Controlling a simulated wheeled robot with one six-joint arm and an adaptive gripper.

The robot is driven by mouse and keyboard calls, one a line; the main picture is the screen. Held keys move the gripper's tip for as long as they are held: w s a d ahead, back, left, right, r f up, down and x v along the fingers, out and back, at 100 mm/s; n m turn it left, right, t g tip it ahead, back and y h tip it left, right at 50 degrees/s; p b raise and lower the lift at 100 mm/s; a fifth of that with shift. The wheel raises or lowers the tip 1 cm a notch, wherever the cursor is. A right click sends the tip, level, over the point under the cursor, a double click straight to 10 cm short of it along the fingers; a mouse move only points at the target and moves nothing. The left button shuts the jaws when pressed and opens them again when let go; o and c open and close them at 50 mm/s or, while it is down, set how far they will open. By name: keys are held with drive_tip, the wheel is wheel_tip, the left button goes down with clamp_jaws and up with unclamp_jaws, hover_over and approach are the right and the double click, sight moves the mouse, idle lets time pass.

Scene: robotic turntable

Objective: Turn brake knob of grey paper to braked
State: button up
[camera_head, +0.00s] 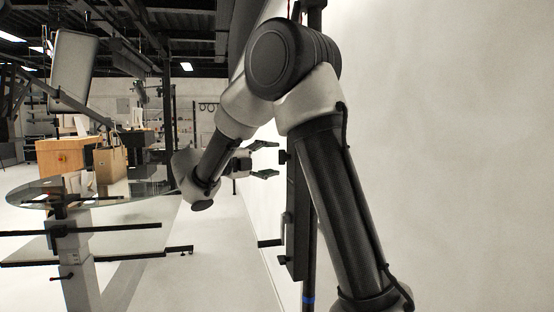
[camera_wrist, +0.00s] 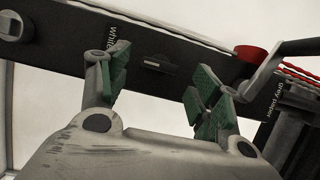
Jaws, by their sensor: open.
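In the wrist view, a dark bar (camera_wrist: 70,47) crosses the top at a slant, bearing a "white" label and a "grey paper" label (camera_wrist: 270,101). Beside the grey paper label is a grey crank arm (camera_wrist: 262,75) with a red round part (camera_wrist: 250,54) next to it. A small pale slotted piece (camera_wrist: 156,64) sits on the bar between the labels. I cannot tell which part is the brake knob or how it is set. My gripper (camera_wrist: 162,70) has its green-padded fingers spread, with nothing between them. In the head view my gripper (camera_head: 267,159) points at the dark upright bar (camera_head: 297,215).
A white wall (camera_head: 440,120) stands behind the bar. A round glass turntable (camera_head: 110,197) on a stand with dark arms (camera_head: 110,229) is at the left. Wooden boxes (camera_head: 65,158) stand behind it. The floor between the turntable and the wall is clear.

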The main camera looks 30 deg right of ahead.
sight(279, 159)
drive_tip(key=shift+w+d, duration=0.2)
drive_tip(key=shift+d, duration=1.5)
drive_tip(key=c, duration=1)
drive_tip(key=shift+m, duration=0.3)
drive_tip(key=m, duration=0.1)
drive_tip(key=m+h, duration=0.1)
drive_tip(key=m, duration=0.1)
drive_tip(key=m+h, duration=0.1)
drive_tip(key=m, duration=0.1)
drive_tip(key=shift+f, duration=0.25)
drive_tip(key=m+g+h, duration=0.1)
drive_tip(key=m, duration=0.3)
drive_tip(key=m+g, duration=0.2)
drive_tip(key=m, duration=0.1)
drive_tip(key=shift+w+m+h, duration=0.1)
drive_tip(key=shift+m+h, duration=0.3)
drive_tip(key=shift+m+g, duration=0.3)
